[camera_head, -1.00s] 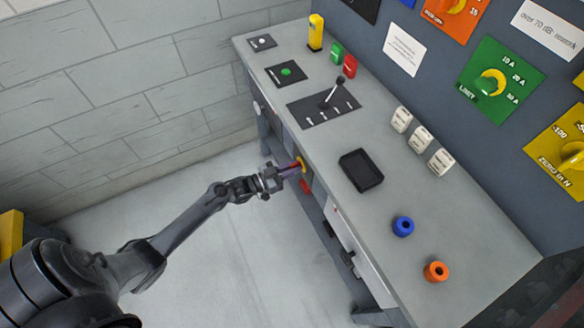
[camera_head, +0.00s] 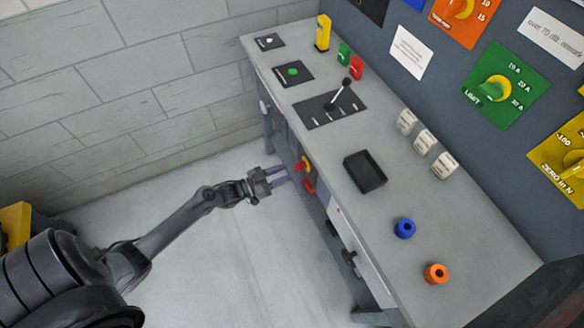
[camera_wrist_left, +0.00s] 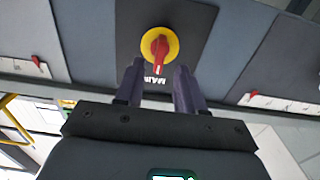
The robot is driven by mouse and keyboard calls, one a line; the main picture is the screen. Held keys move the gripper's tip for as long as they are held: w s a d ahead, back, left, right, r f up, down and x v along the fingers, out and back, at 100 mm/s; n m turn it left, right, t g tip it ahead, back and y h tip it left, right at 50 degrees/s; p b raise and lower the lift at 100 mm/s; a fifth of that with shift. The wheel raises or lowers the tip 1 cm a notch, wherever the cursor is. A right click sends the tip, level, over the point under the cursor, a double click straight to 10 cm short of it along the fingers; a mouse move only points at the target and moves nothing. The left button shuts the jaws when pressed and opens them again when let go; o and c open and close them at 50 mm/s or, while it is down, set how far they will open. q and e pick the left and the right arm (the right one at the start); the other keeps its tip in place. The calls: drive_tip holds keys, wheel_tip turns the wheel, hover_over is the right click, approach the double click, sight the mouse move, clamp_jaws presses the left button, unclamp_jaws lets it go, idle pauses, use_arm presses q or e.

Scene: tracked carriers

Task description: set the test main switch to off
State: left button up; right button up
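The main switch (camera_wrist_left: 159,46) is a red handle on a yellow round plate, on a dark panel with white lettering that reads "MAIN". In the head view the switch (camera_head: 303,164) sits on the bench's front face, below the top edge. In the left wrist view its red handle points down toward the lettering, slightly tilted. My left gripper (camera_head: 283,176) is in front of the bench, apart from the switch. In the left wrist view its two fingers (camera_wrist_left: 157,85) are spread with nothing between them, and the switch shows beyond the gap. My right gripper is not in view.
Red levers (camera_wrist_left: 246,99) on light scales flank the panel. The bench top (camera_head: 400,190) holds a black tray (camera_head: 365,172), a blue knob (camera_head: 404,228), an orange knob (camera_head: 436,273) and a lever plate (camera_head: 325,110). The floor (camera_head: 220,240) before the bench is clear.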

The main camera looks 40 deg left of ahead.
use_arm(q)
drive_tip(key=v, duration=0.5)
drive_tip(key=shift+s+p, duration=0.1)
drive_tip(key=shift+p, duration=0.2)
